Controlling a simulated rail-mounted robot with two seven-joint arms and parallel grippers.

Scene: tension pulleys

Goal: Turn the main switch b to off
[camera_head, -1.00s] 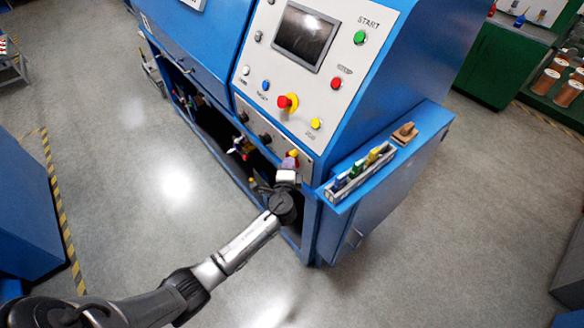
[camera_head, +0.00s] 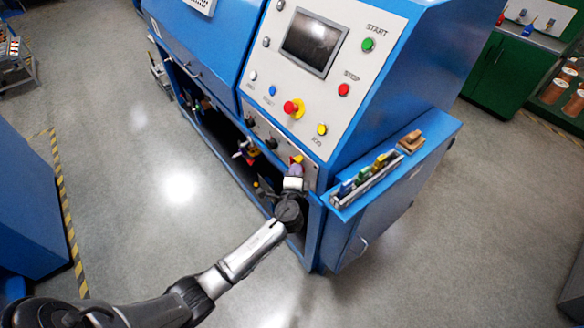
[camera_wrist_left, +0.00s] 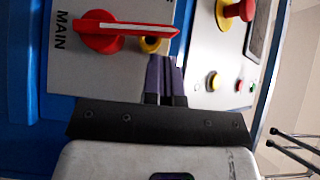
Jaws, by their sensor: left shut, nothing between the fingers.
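The main switch (camera_wrist_left: 100,30) has a red handle with a pale edge and stands on a light panel marked MAIN in the left wrist view. Its handle lies lengthwise across that picture. A yellow round part (camera_wrist_left: 150,44) shows below the handle's end. My left gripper (camera_wrist_left: 164,62) is shut and empty, its purple fingers at the panel close to the handle's free end. I cannot tell whether they touch it. In the head view my left gripper (camera_head: 297,169) is at the lower front panel and mostly hides the switch. My right gripper is not in view.
The blue machine's sloping panel (camera_head: 270,90) carries a screen, several buttons and a red emergency knob (camera_head: 293,107). A side shelf (camera_head: 430,140) holds a tray of coloured items and a brown block (camera_head: 411,140). Open floor lies left of the machine.

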